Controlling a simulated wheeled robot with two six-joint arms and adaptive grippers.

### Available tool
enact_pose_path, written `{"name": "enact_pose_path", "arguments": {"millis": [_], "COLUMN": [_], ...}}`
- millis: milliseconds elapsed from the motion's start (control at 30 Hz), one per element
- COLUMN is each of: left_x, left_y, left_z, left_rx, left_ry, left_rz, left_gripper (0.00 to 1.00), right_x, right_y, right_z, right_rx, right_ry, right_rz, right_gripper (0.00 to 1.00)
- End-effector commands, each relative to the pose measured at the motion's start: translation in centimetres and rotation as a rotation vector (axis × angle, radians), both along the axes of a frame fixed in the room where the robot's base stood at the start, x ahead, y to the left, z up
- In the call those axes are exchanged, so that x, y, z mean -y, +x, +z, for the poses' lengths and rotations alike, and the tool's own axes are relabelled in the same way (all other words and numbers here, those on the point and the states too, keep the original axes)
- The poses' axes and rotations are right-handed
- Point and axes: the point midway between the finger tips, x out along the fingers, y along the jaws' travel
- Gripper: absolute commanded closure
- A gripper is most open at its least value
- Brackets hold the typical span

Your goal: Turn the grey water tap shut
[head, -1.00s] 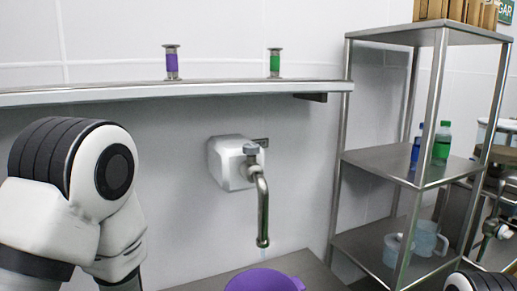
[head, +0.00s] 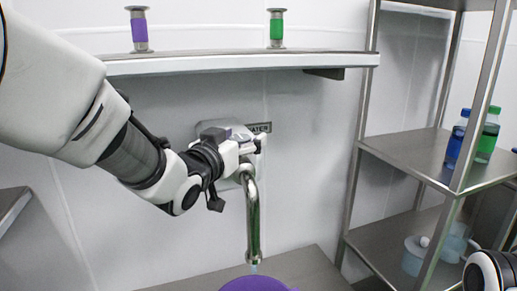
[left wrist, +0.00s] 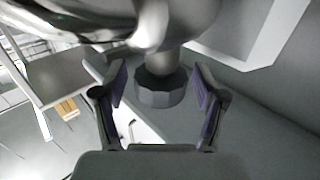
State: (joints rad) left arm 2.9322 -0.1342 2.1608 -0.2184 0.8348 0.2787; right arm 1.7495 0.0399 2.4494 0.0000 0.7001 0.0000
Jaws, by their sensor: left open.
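The grey water tap has a curved metal spout (head: 253,215) pointing down from a white wall box. A short pale streak of water shows under its mouth. My left gripper (head: 250,145) is at the top of the tap and hides its handle in the head view. In the left wrist view the faceted grey tap handle (left wrist: 159,91) sits between the two open fingers of my left gripper (left wrist: 159,78), with a gap on each side. A purple bucket (head: 258,284) stands under the spout, mostly cut off. My right gripper is not in view.
A metal wall shelf (head: 230,64) above carries a purple-banded (head: 139,29) and a green-banded (head: 276,29) fitting. A metal rack (head: 420,158) at the right holds a blue bottle (head: 457,140), a green bottle (head: 488,135) and jugs (head: 414,256).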

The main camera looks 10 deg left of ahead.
Motion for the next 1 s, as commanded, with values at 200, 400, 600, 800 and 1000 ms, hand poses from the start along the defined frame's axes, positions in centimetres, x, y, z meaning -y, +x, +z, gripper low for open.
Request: {"name": "enact_pose_path", "arguments": {"millis": [200,400,600,800,1000], "left_x": [0.01,0.01,0.0,-0.04,-0.1], "left_y": [0.11,0.1,0.12,0.14,0.19], "left_z": [0.16,0.12,0.08,0.07,0.11], "left_rx": [0.0,0.0,-0.001,-0.002,-0.003], "left_ry": [0.0,-0.001,-0.001,-0.003,-0.006], "left_rz": [0.0,0.0,0.0,-0.013,-0.078], "left_gripper": [0.29,0.89,0.89,0.89,0.89], "right_x": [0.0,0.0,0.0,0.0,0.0], "right_y": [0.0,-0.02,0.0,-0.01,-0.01], "right_z": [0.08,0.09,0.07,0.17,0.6], "right_rx": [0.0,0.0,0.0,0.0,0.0], "right_ry": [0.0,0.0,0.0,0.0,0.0], "right_rz": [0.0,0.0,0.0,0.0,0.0], "right_gripper": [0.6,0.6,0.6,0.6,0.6]}}
